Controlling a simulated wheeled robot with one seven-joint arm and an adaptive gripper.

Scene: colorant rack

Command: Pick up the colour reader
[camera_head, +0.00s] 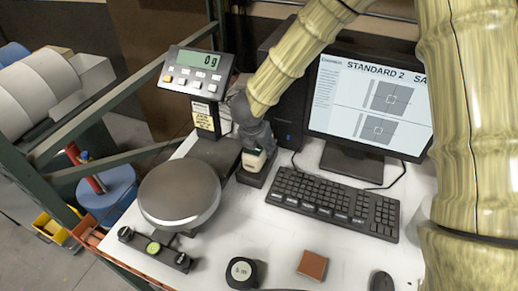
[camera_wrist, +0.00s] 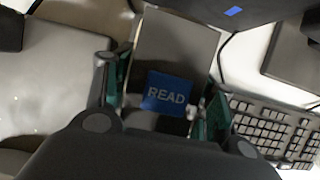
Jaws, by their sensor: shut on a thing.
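The colour reader (camera_head: 255,161) is a small pale device at its dark stand, between the scale and the keyboard. In the wrist view it is a grey body with a blue "READ" patch (camera_wrist: 168,93). My gripper (camera_head: 259,148) reaches down on it from above, and its teal-padded fingers (camera_wrist: 163,97) lie on both sides of the reader, shut on it. The dark stand (camera_head: 252,179) shows just below the reader. I cannot tell whether the reader still touches the stand. Much of the reader is hidden by my gripper in the head view.
A keyboard (camera_head: 335,203) and a monitor (camera_head: 369,103) are to the right. A round gauge (camera_head: 242,272), a brown block (camera_head: 312,265) and a mouse (camera_head: 381,281) lie in front.

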